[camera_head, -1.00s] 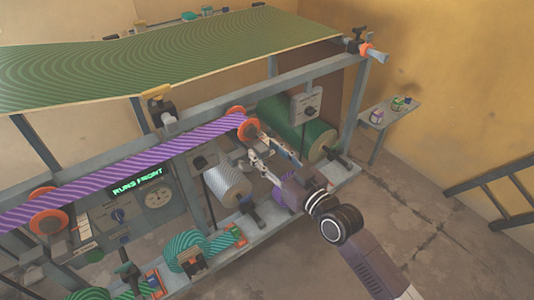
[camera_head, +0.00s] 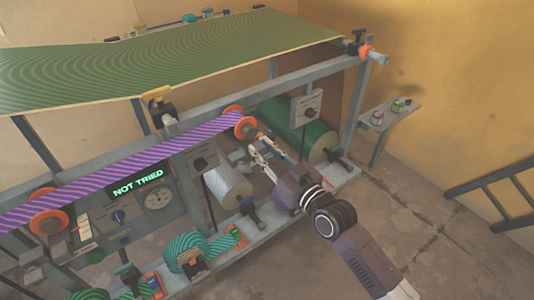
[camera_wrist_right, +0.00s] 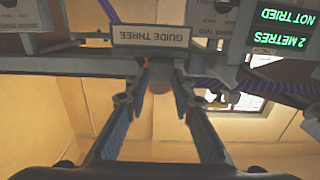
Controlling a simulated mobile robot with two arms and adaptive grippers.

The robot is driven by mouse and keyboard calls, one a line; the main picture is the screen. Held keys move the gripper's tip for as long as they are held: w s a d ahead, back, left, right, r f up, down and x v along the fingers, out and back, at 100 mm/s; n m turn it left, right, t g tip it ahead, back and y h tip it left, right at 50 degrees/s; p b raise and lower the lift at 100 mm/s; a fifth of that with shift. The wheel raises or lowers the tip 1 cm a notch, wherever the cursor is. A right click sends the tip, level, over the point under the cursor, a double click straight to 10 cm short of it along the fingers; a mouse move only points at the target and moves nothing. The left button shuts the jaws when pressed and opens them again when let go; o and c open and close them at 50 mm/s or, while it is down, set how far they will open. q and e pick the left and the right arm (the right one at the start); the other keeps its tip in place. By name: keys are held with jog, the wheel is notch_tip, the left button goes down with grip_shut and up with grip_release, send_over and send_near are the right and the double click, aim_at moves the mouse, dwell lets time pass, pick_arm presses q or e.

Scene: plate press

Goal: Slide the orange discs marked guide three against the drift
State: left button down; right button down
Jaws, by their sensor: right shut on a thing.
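The orange discs (camera_head: 245,128) sit at the right end of the purple striped web (camera_head: 150,158), one on each edge. The plate reading GUIDE THREE (camera_wrist_right: 165,37) shows upside down in the right wrist view. My right gripper (camera_head: 256,151) reaches in from the lower right, its fingertips at the near disc. In the wrist view, its fingers (camera_wrist_right: 155,92) stand around a brownish round part below the plate, and the gripper is shut on the discs' assembly. The exact contact is hard to see. My left gripper is not in view.
A lit display reads NOT TRIED (camera_head: 138,185). Another pair of orange discs (camera_head: 49,212) carries the web at left. A silver roll (camera_head: 228,186) and a green roll (camera_head: 318,146) sit close to my arm.

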jog(key=shift+r, duration=0.1)
jog(key=c, duration=2)
grip_release()
jog(key=o, duration=0.4)
jog(key=shift+w+a, duration=0.15)
jog(key=shift+w, duration=0.05)
jog(key=shift+v, duration=4.05)
